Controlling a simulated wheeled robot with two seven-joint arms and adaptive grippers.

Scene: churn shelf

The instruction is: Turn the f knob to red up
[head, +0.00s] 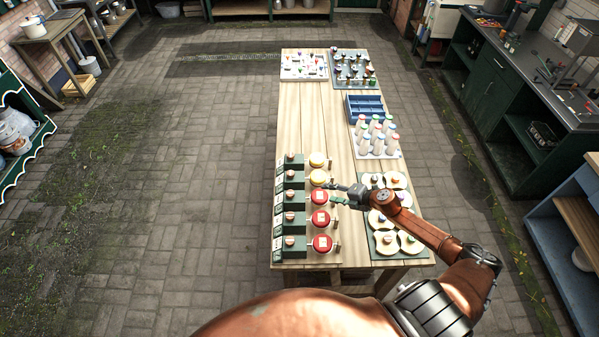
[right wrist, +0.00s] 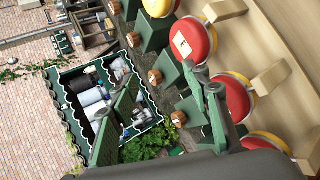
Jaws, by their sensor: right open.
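A column of green boxes with round wooden knobs stands along the table's left side, each beside a round disc. In the head view the far two discs are yellow (head: 318,177) on top, and the near three are red (head: 320,218). Knobs show as a wooden knob (head: 290,194) in the head view and a wooden knob (right wrist: 154,77) in the right wrist view. I cannot tell which is the f knob; the labels are too small. My right gripper (head: 331,193) is open and empty, just right of the middle red disc (head: 319,196). My left gripper is not in view.
On the wooden table (head: 310,115), a mat (head: 385,253) with cream dishes lies right of the discs, under my right arm. White bottles (head: 368,136) and a blue crate (head: 352,115) stand behind. The table's middle left is clear.

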